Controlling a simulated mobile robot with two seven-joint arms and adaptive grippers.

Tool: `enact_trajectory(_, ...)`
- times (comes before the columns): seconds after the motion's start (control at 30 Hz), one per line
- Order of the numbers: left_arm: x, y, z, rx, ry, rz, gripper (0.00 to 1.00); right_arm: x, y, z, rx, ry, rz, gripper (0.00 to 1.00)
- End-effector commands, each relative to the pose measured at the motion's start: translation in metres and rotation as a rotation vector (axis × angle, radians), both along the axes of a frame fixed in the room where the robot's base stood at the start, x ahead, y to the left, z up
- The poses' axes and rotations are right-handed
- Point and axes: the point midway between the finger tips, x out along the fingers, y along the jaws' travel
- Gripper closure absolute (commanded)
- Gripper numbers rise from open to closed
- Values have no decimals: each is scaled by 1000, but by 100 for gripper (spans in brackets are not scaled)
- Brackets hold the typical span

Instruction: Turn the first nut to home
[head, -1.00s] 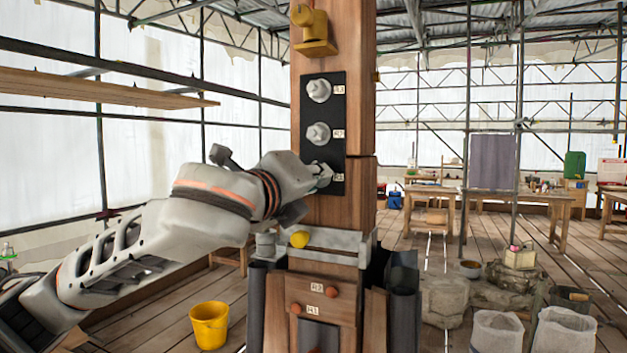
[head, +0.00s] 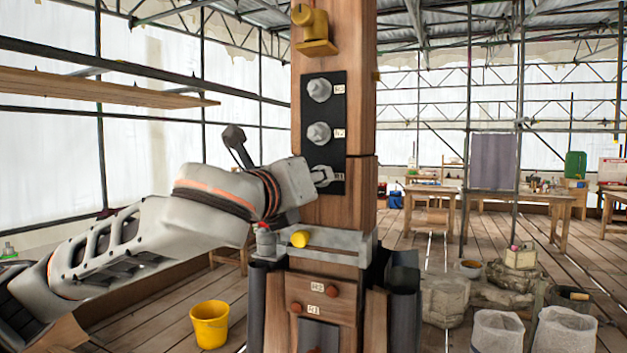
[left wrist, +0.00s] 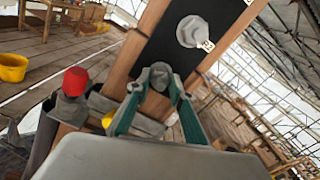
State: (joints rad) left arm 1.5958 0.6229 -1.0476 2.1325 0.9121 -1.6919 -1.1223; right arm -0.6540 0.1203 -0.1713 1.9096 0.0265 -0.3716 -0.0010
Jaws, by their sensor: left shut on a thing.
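A black plate (head: 310,108) on the wooden post carries three grey nuts in a column, each beside a small white tag too small to read. The top nut (head: 320,90) and middle nut (head: 319,133) are clear of my arm. My left gripper (head: 322,176) is at the lowest nut and partly hides it. In the left wrist view, the green-sided fingers of my left gripper (left wrist: 160,92) are shut on the lowest nut (left wrist: 160,74), one on each side. Another nut (left wrist: 192,31) shows beyond it. My right gripper is not in view.
A grey bracket (head: 335,245) with a yellow round piece (head: 300,239) sits on the post just below my left gripper. A yellow fitting (head: 312,28) is higher on the post. A yellow bucket (head: 209,325) stands on the floor at left. Dark tubes (head: 404,290) flank the post.

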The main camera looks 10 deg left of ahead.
Motion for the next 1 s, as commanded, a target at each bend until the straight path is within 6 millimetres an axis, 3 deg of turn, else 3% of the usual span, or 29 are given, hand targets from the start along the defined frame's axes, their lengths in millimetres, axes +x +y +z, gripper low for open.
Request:
enact_trajectory(0.17,0,0,-1,1,1,0,100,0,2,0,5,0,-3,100)
enact_trajectory(0.2,0,0,0,0,1,0,76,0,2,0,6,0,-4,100)
enact_trajectory(0.27,0,0,0,0,1,0,62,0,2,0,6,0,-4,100)
enact_trajectory(0.67,-3,1,0,0,0,0,62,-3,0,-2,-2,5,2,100)
enact_trajectory(0.87,-29,5,1,2,-2,-2,62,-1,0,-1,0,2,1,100)
enact_trajectory(1.0,-58,11,2,1,-4,-2,62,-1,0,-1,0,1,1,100)
